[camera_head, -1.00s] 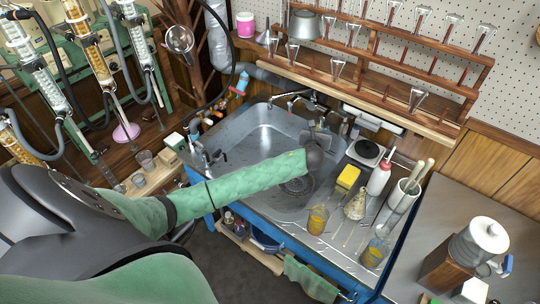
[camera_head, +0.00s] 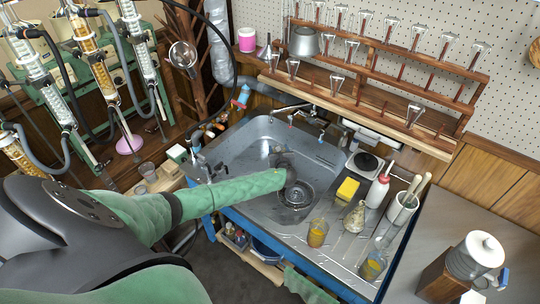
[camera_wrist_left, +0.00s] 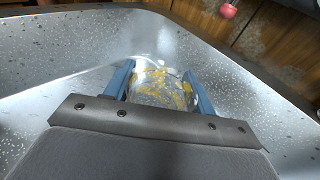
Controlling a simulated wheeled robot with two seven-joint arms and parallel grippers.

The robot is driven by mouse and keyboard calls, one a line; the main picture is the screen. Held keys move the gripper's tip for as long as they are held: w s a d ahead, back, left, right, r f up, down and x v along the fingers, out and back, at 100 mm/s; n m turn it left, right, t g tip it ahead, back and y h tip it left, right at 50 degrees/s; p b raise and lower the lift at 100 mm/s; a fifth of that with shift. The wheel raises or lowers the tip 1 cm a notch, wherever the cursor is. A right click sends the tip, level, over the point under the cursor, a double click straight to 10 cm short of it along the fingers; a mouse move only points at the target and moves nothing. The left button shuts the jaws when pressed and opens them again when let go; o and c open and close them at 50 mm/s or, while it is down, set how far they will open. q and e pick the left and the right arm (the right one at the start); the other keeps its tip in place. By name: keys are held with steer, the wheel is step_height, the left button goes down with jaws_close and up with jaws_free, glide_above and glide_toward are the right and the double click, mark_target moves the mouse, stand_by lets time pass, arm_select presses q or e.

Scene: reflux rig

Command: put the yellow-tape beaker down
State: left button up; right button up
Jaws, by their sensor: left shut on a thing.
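My left gripper (camera_wrist_left: 160,85) is shut on a clear glass beaker (camera_wrist_left: 158,92) with yellow patches, held between two blue fingers in the left wrist view. Grey sink metal with water drops surrounds it there. Whether the beaker touches the sink floor cannot be told. In the head view my left arm, in a green sleeve, reaches over the sink (camera_head: 240,150), with its dark wrist near the round drain (camera_head: 297,194). The held beaker is not clear in that view. My right gripper is not in view.
Right of the basin, the drainboard holds two glasses with yellow-orange contents (camera_head: 317,234) (camera_head: 373,265), a yellow sponge (camera_head: 347,190), a flask (camera_head: 355,217) and a white bottle (camera_head: 379,190). A faucet (camera_head: 292,108) is at the back. The basin's left part looks clear.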

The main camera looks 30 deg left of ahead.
arm_select(q)
steer(key=shift+w+a+f+p, duration=0.2)
steer(key=shift+a+f+p, duration=0.15)
steer(key=shift+a+f, duration=0.7)
steer(key=shift+w+a+f+p, duration=0.25)
steer(key=shift+a+f, duration=0.5)
steer(key=shift+f, duration=0.55)
steer(key=shift+w+a+f+p, duration=0.15)
steer(key=shift+a+f+p, duration=0.25)
steer(key=shift+a+f, duration=0.65)
steer(key=shift+d+f, duration=0.1)
steer(key=shift+f, duration=0.2)
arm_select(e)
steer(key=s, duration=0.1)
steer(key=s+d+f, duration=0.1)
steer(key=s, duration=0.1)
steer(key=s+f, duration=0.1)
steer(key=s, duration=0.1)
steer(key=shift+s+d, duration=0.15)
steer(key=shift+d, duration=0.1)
arm_select(q)
steer(key=shift+f, duration=0.1)
steer(key=o, duration=0.8)
steer(key=shift+c, duration=0.2)
steer(key=shift+o, duration=1.3)
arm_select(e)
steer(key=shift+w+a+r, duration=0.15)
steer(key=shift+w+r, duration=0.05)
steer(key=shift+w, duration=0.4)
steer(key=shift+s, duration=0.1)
